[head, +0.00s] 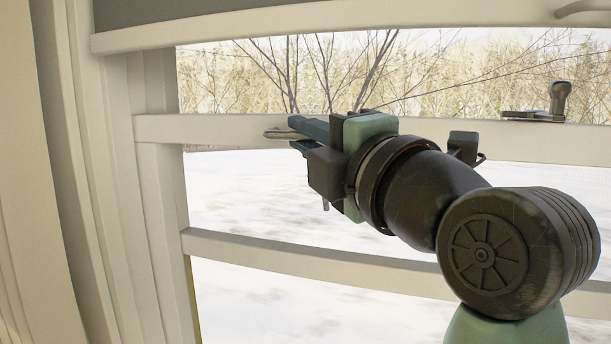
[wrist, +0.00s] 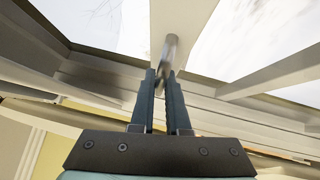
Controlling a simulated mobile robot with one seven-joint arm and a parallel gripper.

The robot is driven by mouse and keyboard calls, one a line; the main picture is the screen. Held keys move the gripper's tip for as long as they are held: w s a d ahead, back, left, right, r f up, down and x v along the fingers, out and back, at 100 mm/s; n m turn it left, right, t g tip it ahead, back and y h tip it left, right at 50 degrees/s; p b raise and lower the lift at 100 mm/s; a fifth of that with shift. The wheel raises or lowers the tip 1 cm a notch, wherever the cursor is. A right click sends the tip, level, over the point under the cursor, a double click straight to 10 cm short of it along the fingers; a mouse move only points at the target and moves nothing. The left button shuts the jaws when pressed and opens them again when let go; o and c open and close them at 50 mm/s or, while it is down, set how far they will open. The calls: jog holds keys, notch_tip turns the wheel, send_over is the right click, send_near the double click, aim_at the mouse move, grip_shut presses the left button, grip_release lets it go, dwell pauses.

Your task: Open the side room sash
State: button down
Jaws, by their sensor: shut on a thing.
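The sash (head: 222,129) is a cream-framed window with horizontal rails, seen in the head view. A small metal handle (head: 276,134) lies at its upper rail, left of the middle. My gripper (head: 300,132) reaches in from the right and is shut on this handle. In the wrist view the handle (wrist: 170,46) is a grey rod rising from between the narrow, dark fingers of my gripper (wrist: 160,76). Its gripped end is partly hidden by the fingers. I cannot tell from these frames whether the sash stands ajar.
A second dark latch (head: 557,102) stands on the rail at the right. A grey panel with a cream bottom bar (head: 330,20) crosses the top. The window's side frame (head: 100,170) borders the left. Snowy ground and bare shrubs show outside.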

jog(key=shift+r, duration=1.2)
jog(key=c, duration=1.2)
grip_release()
jog(key=shift+f, duration=0.1)
jog(key=b+v, duration=0.4)
jog(key=v, duration=0.9)
jog(key=shift+w, duration=0.1)
